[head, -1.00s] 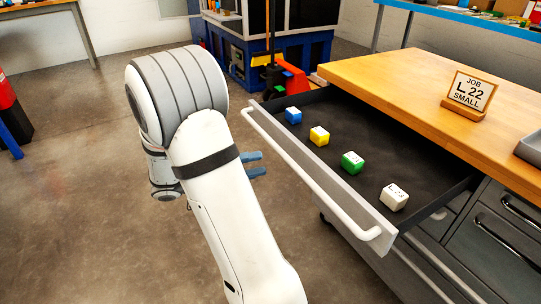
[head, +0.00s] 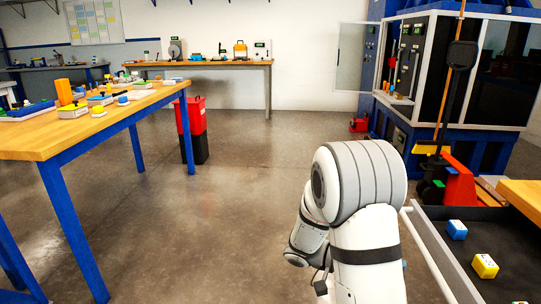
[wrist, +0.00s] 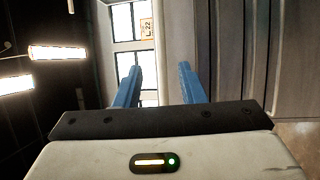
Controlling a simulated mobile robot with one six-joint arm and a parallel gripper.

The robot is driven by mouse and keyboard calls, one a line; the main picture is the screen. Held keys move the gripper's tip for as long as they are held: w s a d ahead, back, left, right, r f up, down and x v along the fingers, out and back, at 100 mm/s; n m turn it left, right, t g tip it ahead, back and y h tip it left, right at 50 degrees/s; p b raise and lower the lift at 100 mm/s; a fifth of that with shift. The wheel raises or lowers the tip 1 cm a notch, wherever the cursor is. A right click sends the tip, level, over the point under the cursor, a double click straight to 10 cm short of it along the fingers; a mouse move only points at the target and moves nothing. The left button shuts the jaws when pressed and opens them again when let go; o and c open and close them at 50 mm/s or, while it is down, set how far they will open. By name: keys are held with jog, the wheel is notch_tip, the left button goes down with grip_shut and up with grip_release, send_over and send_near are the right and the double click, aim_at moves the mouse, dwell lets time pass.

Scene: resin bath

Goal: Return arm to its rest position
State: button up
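My gripper (wrist: 159,88) shows in the wrist view as two blue fingers standing apart, with nothing between them. In the head view my arm is folded at the lower right, and the fingers are hidden behind it. The wrist view looks up past the fingers toward bright ceiling lights. The small sign (wrist: 147,28) shows beyond the fingers in the wrist view.
The middle floor is clear.

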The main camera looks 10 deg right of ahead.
jog(key=s+a+r+n+t+y+p, duration=0.1)
jog(key=s+a+r+y+p, duration=0.1)
jog(key=s+r+y+p, duration=0.5)
jog(key=a+r+n+t+y+p, duration=0.3)
jog(key=a+r+t+p, duration=0.3)
jog(key=r+p, duration=0.4)
jog(key=a+r+n+t+y+p, duration=0.3)
jog(key=a+r+t+y+p, duration=0.3)
jog(key=r+p, duration=0.4)
jog(key=shift+s+a+r, duration=0.3)
jog(key=shift+a+r, duration=0.1)
jog(key=shift+a, duration=0.05)
